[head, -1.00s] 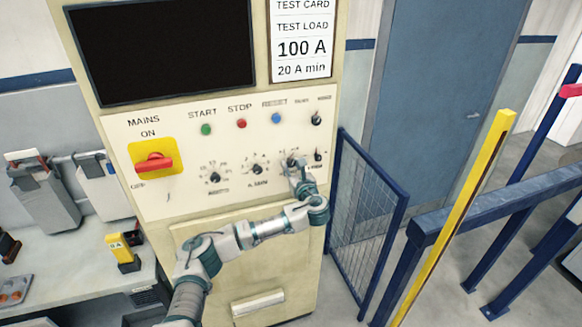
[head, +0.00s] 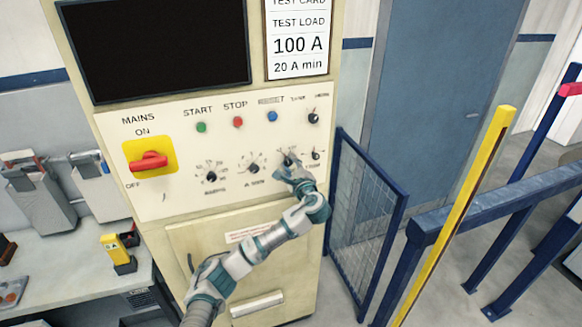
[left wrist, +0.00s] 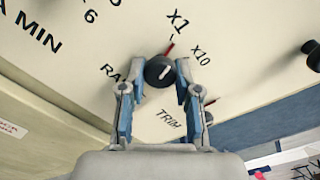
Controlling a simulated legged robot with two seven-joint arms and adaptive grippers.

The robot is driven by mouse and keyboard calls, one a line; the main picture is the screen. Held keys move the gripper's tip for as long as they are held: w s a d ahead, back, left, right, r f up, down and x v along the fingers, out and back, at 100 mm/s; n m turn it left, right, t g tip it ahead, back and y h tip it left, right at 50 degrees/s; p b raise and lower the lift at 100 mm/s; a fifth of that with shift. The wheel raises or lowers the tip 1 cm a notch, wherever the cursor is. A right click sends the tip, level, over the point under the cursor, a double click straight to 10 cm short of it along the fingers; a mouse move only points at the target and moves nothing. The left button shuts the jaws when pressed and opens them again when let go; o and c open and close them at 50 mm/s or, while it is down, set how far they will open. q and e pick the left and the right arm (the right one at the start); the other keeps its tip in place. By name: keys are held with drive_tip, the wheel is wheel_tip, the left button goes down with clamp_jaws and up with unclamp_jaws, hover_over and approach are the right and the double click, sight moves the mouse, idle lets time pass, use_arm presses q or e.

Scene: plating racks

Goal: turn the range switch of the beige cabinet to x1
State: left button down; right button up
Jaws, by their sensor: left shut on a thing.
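The beige cabinet (head: 185,125) fills the middle of the head view. Its range switch (left wrist: 158,72) is a small black knob with a red pointer, between my left fingertips in the left wrist view. The red pointer is aimed toward the x1 label (left wrist: 177,18) and its tick; the x10 label (left wrist: 202,55) lies to the right. My left gripper (head: 289,168) is shut on the switch at the panel's right side and partly hides it in the head view. The RANGE lettering is partly covered by a finger. My right gripper is not in view.
Other black knobs (head: 253,168) sit left of the gripper, and small black switches (head: 314,116) sit up and right. The red mains handle (head: 149,162) is farther left. A blue mesh guard (head: 365,220) stands right of the cabinet.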

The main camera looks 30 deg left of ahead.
use_arm(q)
drive_tip(key=shift+n, duration=0.9)
drive_tip(key=shift+f, duration=0.15)
drive_tip(key=c, duration=0.9)
unclamp_jaws()
drive_tip(key=shift+s, duration=0.1)
drive_tip(key=shift+o, duration=0.4)
drive_tip(key=shift+s+r, duration=0.25)
drive_tip(key=shift+s, duration=0.05)
drive_tip(key=shift+d+f, duration=0.15)
drive_tip(key=shift+d, duration=0.05)
drive_tip(key=v, duration=1.1)
drive_tip(key=shift+s+d, duration=0.2)
drive_tip(key=shift+s, duration=0.05)
drive_tip(key=shift+a, duration=0.1)
